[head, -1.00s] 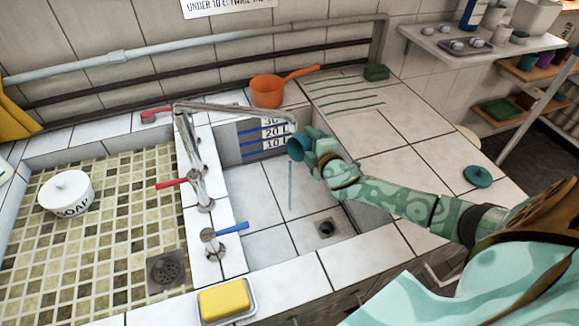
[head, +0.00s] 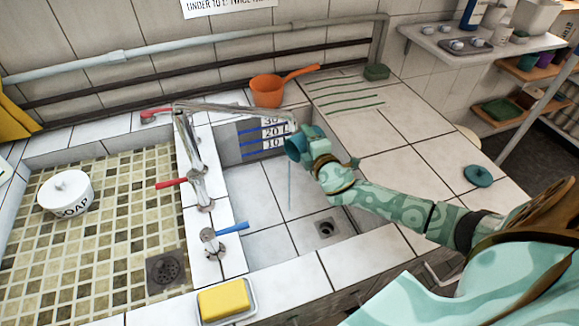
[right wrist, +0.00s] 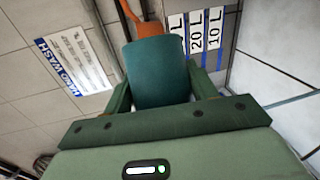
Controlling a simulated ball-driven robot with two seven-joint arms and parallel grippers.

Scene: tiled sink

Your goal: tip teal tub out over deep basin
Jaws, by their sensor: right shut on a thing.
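The teal tub (head: 294,146) is held in my right gripper (head: 312,142), above the deep basin (head: 265,195) and just under the spout's end. It is tilted on its side, its dark mouth facing left and down. A thin stream of liquid falls below it into the basin. In the right wrist view the tub (right wrist: 158,75) sits between the two fingers of my right gripper (right wrist: 158,92), which is shut on it. The inside of the tub is mostly hidden. My left gripper does not show.
A metal tap (head: 195,165) with a long spout stands on the divider left of the basin. An orange dipper (head: 268,92) sits behind. A yellow sponge (head: 224,298) lies on the front rim. A teal lid (head: 478,176) lies on the right counter. A drain (head: 325,228) is in the basin floor.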

